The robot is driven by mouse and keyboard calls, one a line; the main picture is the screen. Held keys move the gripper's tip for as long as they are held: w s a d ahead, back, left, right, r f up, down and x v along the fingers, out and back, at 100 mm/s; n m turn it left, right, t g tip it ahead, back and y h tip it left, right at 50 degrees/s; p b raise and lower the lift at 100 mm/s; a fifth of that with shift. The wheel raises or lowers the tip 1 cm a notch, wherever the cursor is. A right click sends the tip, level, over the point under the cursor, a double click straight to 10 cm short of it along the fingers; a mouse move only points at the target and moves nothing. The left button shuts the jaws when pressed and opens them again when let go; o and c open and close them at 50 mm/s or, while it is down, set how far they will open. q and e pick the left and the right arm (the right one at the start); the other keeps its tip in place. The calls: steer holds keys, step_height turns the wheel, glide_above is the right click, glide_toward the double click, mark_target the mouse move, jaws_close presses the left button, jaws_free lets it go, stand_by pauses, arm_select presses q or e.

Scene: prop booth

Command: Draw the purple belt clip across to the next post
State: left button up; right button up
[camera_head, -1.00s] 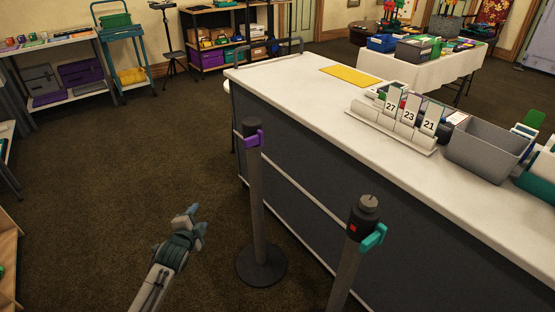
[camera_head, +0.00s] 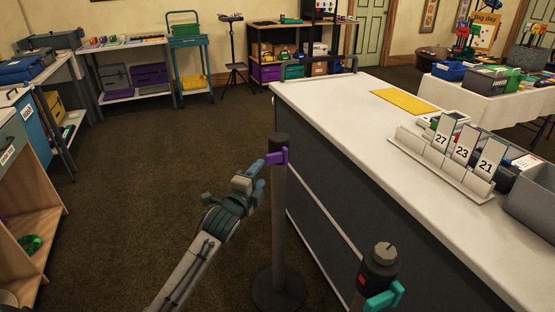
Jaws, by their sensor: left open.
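The purple belt clip (camera_head: 278,156) sits at the head of the farther dark post (camera_head: 279,215), which stands upright on a round base. My left gripper (camera_head: 258,170) is just left of the clip, with its blue-grey fingertips pointing at it. It is open, and I cannot tell whether a fingertip touches the clip.
A long counter (camera_head: 340,95) with a white top runs along the right of the posts. It holds number cards (camera_head: 463,144), a yellow mat (camera_head: 404,102) and a grey bin (camera_head: 533,205). Open brown carpet (camera_head: 130,190) lies to the left; shelves stand at the left edge.

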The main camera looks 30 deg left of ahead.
mark_target(271, 161)
arm_select(q)
steer(key=w, duration=0.9)
steer(key=shift+w+a, duration=0.25)
steer(key=shift+a, duration=0.05)
arm_select(e)
steer(key=shift+f, duration=0.25)
arm_select(q)
jaws_close()
steer(key=shift+s+d, duration=0.1)
steer(key=shift+d, duration=0.05)
